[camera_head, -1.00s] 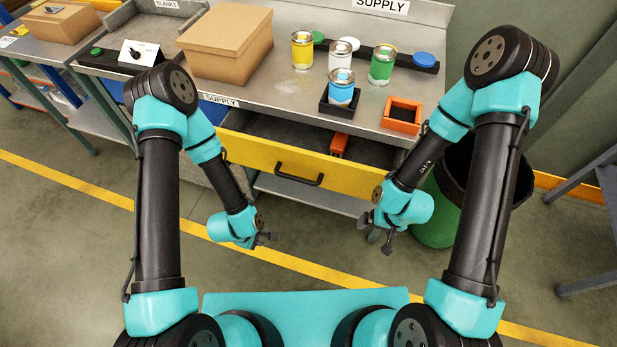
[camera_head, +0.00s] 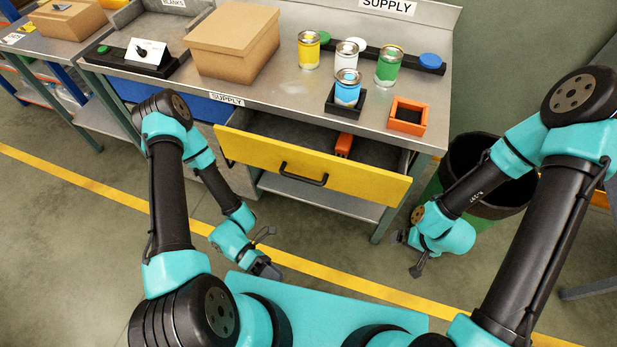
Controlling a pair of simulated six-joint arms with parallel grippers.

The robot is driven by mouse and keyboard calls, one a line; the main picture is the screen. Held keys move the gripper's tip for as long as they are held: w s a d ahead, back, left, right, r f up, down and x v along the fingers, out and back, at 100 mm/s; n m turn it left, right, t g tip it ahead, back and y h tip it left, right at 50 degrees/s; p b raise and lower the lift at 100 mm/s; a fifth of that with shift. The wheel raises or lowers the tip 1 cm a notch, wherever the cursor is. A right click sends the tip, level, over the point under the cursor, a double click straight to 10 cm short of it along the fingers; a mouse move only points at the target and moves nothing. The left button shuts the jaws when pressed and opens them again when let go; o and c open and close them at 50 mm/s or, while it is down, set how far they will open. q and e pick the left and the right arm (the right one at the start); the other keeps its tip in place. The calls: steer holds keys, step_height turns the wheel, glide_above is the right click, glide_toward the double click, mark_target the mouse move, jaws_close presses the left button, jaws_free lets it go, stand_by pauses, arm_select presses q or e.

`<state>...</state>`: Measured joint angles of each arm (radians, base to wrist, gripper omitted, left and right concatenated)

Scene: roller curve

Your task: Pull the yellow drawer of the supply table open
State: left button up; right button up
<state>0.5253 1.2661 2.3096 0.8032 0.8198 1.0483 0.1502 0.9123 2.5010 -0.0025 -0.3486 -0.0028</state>
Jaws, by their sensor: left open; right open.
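The yellow drawer (camera_head: 360,181) of the supply table (camera_head: 285,92) stands pulled out. Its grey inside shows, with an orange-red block (camera_head: 344,144) in it. The black handle (camera_head: 303,175) is on the drawer's front and nothing holds it. My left gripper (camera_head: 271,252) is open and empty, below and in front of the drawer, apart from the handle. My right gripper (camera_head: 408,254) is open and empty, in front of the drawer's right end and apart from it.
On the table top are a cardboard box (camera_head: 233,45), several paint cans, a black tray (camera_head: 337,106) and an orange tray (camera_head: 407,117). A blue drawer (camera_head: 197,104) is shut at the left. Floor before the drawer is clear.

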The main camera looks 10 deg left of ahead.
mark_target(302, 177)
arm_select(q)
steer(key=w+a+r+n+t+y, duration=0.1)
steer(key=w+a+n+t+y, duration=0.2)
steer(key=w+n+t, duration=0.4)
steer(key=w+a+r+n+t+y, duration=0.2)
steer(key=w+a+n+t, duration=0.2)
steer(key=w+n+t, duration=0.3)
steer(key=n+t, duration=0.5)
steer(key=t, duration=0.5)
steer(key=shift+n+y, duration=0.4)
steer(key=shift+w+r, duration=0.15)
steer(key=shift+w, duration=0.05)
steer(key=x, duration=1.7)
steer(key=shift+d+r, duration=0.1)
jaws_close()
